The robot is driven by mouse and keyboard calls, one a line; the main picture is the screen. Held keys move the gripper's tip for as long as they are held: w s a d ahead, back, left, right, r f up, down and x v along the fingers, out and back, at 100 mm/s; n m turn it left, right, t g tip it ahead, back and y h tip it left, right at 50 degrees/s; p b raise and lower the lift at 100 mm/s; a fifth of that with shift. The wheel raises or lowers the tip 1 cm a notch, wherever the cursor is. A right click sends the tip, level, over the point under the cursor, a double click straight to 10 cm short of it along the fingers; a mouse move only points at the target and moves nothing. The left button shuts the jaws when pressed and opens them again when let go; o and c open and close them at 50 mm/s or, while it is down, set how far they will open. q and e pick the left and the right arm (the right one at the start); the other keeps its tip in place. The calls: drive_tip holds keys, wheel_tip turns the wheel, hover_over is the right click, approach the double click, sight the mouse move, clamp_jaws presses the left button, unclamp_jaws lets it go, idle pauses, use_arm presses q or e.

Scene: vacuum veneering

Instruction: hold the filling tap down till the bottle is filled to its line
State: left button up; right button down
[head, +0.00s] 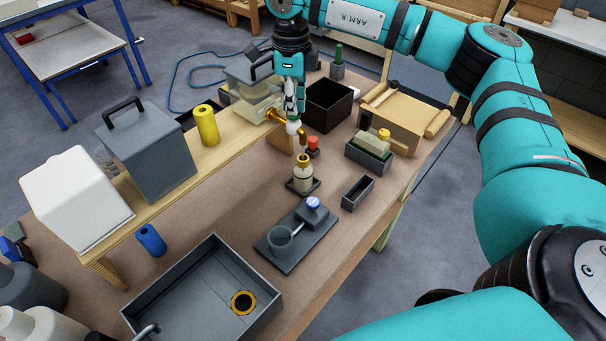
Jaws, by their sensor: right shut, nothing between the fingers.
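The brass filling tap (276,115) sticks out from a pale see-through tank (254,97) on the wooden shelf. A white ball knob (293,128) is at its front, and its spout points down. A small bottle (303,178) with a brass neck stands upright below the spout on a dark square base. It looks pale cream; its line and level are too small to make out. My right gripper (292,113) points down, shut and empty, with its fingertips at the top of the white knob. I cannot tell whether they press it. My left gripper is out of view.
A red-capped item (313,145) stands close behind the bottle. A grey plate with a cup (279,237) and a grey basin (168,302) lie nearer. A dark open box (330,104) and a small tray (357,193) are to the right. A yellow cylinder (207,125) stands on the shelf.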

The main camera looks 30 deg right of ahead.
wheel_tip(320, 180, up, 9)
drive_tip(key=p, duration=0.5)
drive_tip(key=shift+p, duration=0.4)
drive_tip(key=shift+f, duration=0.1)
drive_tip(key=shift+f, duration=0.1)
idle(0.7)
